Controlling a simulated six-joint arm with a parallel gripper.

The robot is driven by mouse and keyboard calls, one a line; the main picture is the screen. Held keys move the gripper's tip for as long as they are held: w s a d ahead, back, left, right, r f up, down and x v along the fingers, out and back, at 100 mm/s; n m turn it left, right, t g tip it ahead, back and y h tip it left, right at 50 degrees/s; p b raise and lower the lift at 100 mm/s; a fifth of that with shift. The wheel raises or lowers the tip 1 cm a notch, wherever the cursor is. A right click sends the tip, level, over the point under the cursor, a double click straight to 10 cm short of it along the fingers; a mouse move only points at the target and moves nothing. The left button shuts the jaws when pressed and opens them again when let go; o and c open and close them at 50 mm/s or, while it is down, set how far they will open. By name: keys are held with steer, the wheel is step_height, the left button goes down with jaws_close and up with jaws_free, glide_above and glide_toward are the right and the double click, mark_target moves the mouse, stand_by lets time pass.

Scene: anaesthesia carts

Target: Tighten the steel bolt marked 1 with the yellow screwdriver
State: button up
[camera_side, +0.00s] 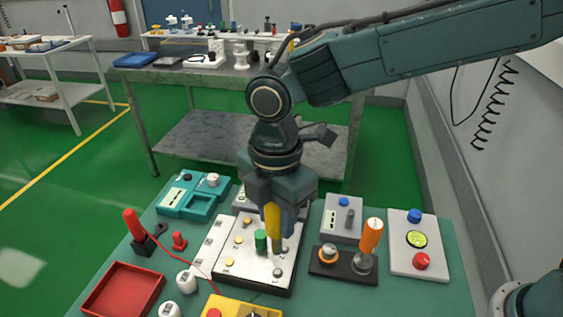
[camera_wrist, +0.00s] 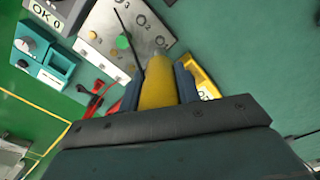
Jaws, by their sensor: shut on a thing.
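My gripper (camera_side: 280,208) is shut on the yellow screwdriver (camera_side: 272,218), which points down over the white panel (camera_side: 252,277). In the wrist view its yellow handle (camera_wrist: 158,88) stands between the two fingers, with the tip toward the panel's lower right. In the side view the shank comes down close to a steel bolt (camera_side: 277,272) at the panel's front edge; I cannot tell whether the tip touches it. In the wrist view a steel bolt (camera_wrist: 160,41) shows just beyond the tip. A 3 is readable on the panel, but I cannot make out the mark 1.
A green knob (camera_side: 261,240) rises from the panel beside the screwdriver. An orange-handled tool (camera_side: 371,238) stands upright on a dark block at right. A red tray (camera_side: 122,290), a yellow box (camera_side: 238,307) and a button box (camera_side: 418,243) surround the panel.

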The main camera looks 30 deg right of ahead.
mark_target(277, 241)
steer(key=shift+f, duration=3.05)
steer(key=shift+f, duration=0.3)
stand_by(0.4)
steer(key=shift+r, duration=0.15)
steer(key=shift+r, duration=2.95)
steer(key=shift+w+d, duration=0.1)
